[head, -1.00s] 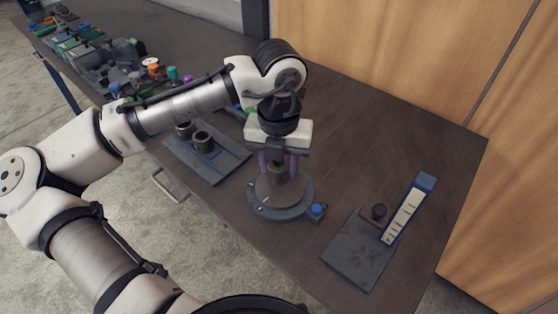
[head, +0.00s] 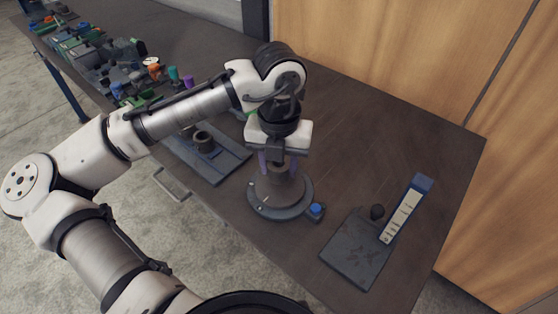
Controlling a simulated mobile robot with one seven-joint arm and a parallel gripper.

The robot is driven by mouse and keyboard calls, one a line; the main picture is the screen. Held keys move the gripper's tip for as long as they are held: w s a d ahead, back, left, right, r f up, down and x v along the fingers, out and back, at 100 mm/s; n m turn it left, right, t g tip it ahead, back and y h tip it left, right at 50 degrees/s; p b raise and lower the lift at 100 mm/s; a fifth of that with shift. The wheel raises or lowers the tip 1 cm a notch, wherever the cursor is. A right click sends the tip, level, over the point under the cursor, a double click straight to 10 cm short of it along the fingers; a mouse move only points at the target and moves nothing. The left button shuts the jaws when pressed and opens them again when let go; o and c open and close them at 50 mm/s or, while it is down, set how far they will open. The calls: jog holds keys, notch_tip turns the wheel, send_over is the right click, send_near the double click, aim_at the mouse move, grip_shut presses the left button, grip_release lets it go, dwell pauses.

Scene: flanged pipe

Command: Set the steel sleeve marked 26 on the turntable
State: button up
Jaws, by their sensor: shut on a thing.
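The turntable (head: 262,206) is a round grey disc on a dark base near the front edge of the table, with a blue button (head: 316,209) at its right. My gripper (head: 279,168) points down over the disc's middle. Its fingers are shut on a steel sleeve (head: 281,174), which is mostly hidden between them. The sleeve is upright and at or just above the disc; I cannot tell whether it touches. Its mark cannot be read. Another sleeve (head: 203,142) stands on a dark plate to the left.
The dark plate (head: 228,164) lies left of the turntable, partly behind my arm. A flat plate (head: 352,260) with a white scale block (head: 407,211) and a dark knob (head: 377,212) is at right. Clutter (head: 110,70) fills the far left. The table's right rear is clear.

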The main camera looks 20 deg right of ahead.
jog(key=shift+f, duration=0.1)
dwell(0.4)
jog(key=shift+f+b, duration=0.8)
jog(key=shift+f, duration=0.3)
jog(key=shift+f, duration=0.5)
dwell(0.3)
jog(key=o, duration=1.4)
jog(key=shift+o, duration=0.4)
jog(key=o, duration=0.3)
